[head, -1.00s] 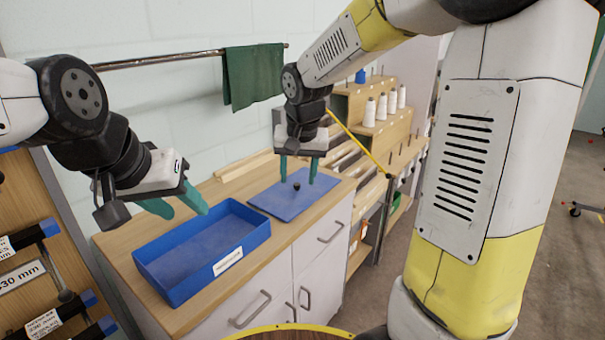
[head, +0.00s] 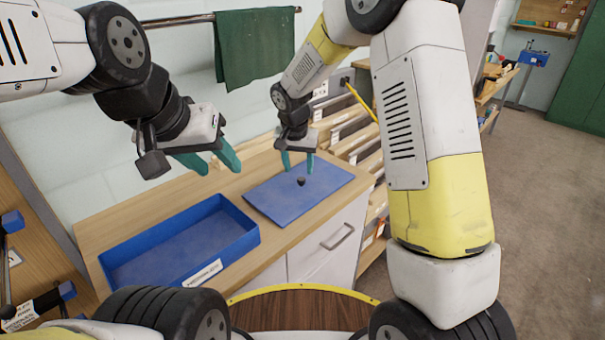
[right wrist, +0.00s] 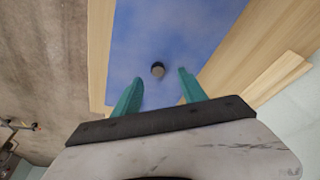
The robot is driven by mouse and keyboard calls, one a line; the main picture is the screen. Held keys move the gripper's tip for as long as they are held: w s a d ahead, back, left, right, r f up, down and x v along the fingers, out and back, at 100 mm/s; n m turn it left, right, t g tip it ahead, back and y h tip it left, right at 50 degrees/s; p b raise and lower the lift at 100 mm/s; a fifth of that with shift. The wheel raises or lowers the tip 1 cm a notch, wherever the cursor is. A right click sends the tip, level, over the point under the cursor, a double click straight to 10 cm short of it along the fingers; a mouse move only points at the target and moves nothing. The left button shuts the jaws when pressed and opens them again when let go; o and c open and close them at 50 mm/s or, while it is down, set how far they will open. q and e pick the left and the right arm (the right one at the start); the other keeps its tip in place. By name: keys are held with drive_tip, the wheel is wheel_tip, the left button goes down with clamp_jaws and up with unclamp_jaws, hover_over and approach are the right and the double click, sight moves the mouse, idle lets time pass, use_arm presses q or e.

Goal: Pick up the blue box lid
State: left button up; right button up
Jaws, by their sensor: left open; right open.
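The blue box lid (head: 318,186) lies flat on the wooden counter, with a small dark knob (head: 301,181) on top. In the right wrist view the lid (right wrist: 205,45) lies below, and its round knob (right wrist: 158,69) shows ahead of and between the two fingertips. My right gripper (head: 297,168) is open and empty above the lid, its teal fingers pointing down near the knob. The open blue box (head: 253,235) stands on the counter to the left of the lid. My left gripper (head: 219,166) is open and empty, above and behind the box.
The wooden counter (head: 112,219) carries the box and lid, with white drawers below its front edge. A green cloth (head: 254,48) hangs from a rail on the wall behind. Wooden shelving stands right of the counter. Open floor (head: 540,170) lies at the right.

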sight(301, 179)
drive_tip(key=x, duration=0.5)
drive_tip(key=shift+w+d+f, duration=0.1)
drive_tip(key=shift+d, duration=0.1)
clamp_jaws()
idle(1.1)
